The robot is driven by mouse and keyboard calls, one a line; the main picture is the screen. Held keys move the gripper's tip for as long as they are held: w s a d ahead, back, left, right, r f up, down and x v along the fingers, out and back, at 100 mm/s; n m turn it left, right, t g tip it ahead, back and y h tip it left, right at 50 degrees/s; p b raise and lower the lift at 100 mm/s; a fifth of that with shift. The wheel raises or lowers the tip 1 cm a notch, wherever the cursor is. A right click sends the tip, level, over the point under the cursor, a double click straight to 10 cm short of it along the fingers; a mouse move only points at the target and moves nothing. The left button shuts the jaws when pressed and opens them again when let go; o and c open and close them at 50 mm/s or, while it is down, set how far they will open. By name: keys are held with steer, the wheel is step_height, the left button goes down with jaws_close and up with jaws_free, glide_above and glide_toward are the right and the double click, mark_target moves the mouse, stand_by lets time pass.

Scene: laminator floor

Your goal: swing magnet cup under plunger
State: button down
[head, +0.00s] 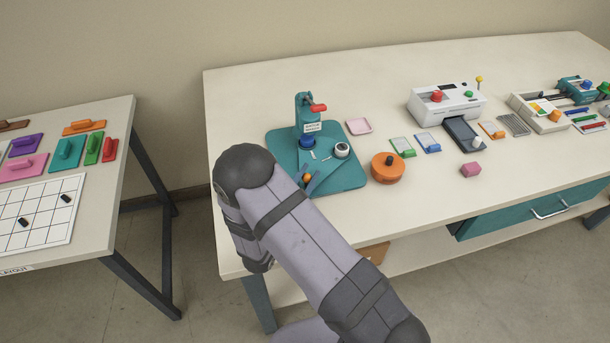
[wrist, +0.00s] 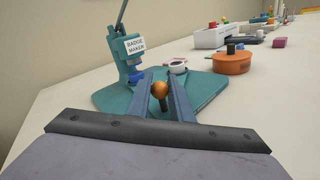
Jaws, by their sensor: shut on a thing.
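The teal badge maker (head: 350,176) stands on the bench, its post (head: 303,110) at the back and a red-ended lever (head: 318,108) up. A round white cup with a dark centre (head: 341,149), which looks like the magnet cup, sits on the base right of the post, out to the side of the plunger; it also shows in the wrist view (wrist: 177,66). A blue part (wrist: 137,76) sits below the plunger (wrist: 132,62). My gripper (wrist: 161,88) is shut on an orange ball knob (wrist: 160,89) with a dark stem, above the base's front. Any link between knob and cup is unclear.
An orange round tin (head: 388,169) stands right of the base, a pink tray (head: 359,126) behind it. A white laminator (head: 447,104) and small cards lie farther right. A second table (head: 90,190) with coloured handled pieces is at left.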

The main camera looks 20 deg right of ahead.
steer(key=shift+s+d+f+n+t+y+b, duration=0.1)
steer(key=shift+s+d+n+t+y, duration=0.1)
steer(key=shift+d+n+t+y, duration=0.35)
steer(key=shift+s+d+r+n+t+y+b, duration=0.15)
steer(key=shift+d+n+t+y, duration=0.2)
steer(key=shift+y, duration=0.35)
steer(key=shift+s+d+f+n+t+y+b, duration=0.1)
steer(key=shift+s+d+f+n+t+y, duration=0.15)
steer(key=shift+n+y, duration=0.35)
steer(key=shift+s+d+r+n+t+y, duration=0.1)
steer(key=shift+d+n+t+y, duration=0.25)
steer(key=shift+y, duration=0.25)
steer(key=shift+d+r+n+t+y, duration=0.1)
steer(key=shift+d+n+t+y, duration=0.1)
steer(key=shift+n+y, duration=0.25)
steer(key=shift+d+y, duration=0.1)
steer(key=shift+y, duration=0.3)
steer(key=c, duration=1.6)
jaws_free()
steer(key=shift+r, duration=0.1)
steer(key=shift+r, duration=0.85)
step_height(320, 180, up, 8)
steer(key=p, duration=0.5)
steer(key=shift+p, duration=0.35)
